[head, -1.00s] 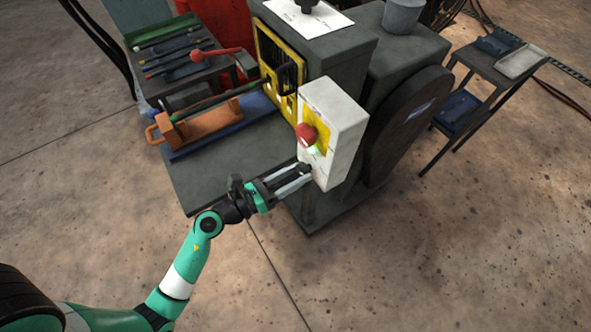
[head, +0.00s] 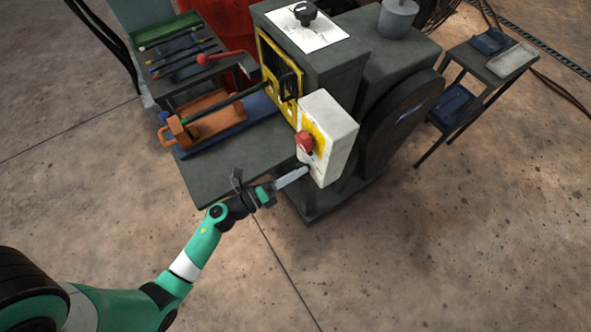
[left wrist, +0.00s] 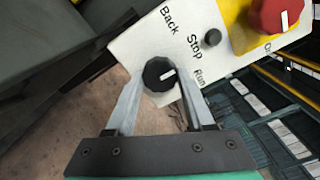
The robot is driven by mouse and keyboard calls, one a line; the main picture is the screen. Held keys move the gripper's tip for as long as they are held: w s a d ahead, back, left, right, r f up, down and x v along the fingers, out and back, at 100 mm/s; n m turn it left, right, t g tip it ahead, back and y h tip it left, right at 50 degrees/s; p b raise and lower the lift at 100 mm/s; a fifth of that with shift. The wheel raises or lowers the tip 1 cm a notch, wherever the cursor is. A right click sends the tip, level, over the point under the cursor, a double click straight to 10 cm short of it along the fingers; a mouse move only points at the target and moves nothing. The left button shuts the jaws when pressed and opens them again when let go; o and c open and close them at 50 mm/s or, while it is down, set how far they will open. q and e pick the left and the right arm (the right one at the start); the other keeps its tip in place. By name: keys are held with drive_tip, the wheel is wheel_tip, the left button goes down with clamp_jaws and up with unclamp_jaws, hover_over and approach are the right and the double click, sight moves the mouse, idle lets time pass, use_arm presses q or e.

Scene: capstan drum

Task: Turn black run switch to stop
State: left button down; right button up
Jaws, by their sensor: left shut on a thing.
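The black run switch (left wrist: 158,74) is a round knob low on the white control box (head: 342,136). In the left wrist view it sits between the two fingers of my left gripper (left wrist: 160,88), which is shut on it. Its white mark points right and slightly up, toward the gap between the printed words Stop and Run. I cannot tell exactly which it lines up with. In the head view my left gripper (head: 301,171) reaches the box's lower front and mostly hides the knob. A small round lamp (left wrist: 211,37) above the word Stop is dark. My right gripper is out of view.
A red mushroom button (head: 306,141) on a yellow plate sits above the switch. The capstan drum (head: 402,112) is right of the box. An orange tool holder (head: 205,116) lies to the left, and a side table (head: 492,72) stands at the right.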

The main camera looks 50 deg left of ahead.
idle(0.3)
use_arm(q)
drive_tip(key=shift+c, duration=1.3)
unclamp_jaws()
drive_tip(key=shift+s, duration=0.1)
drive_tip(key=s+a+p, duration=0.1)
drive_tip(key=s, duration=1)
drive_tip(key=shift+s+a+p, duration=0.15)
drive_tip(key=shift+a+p, duration=0.1)
drive_tip(key=shift+p, duration=0.15)
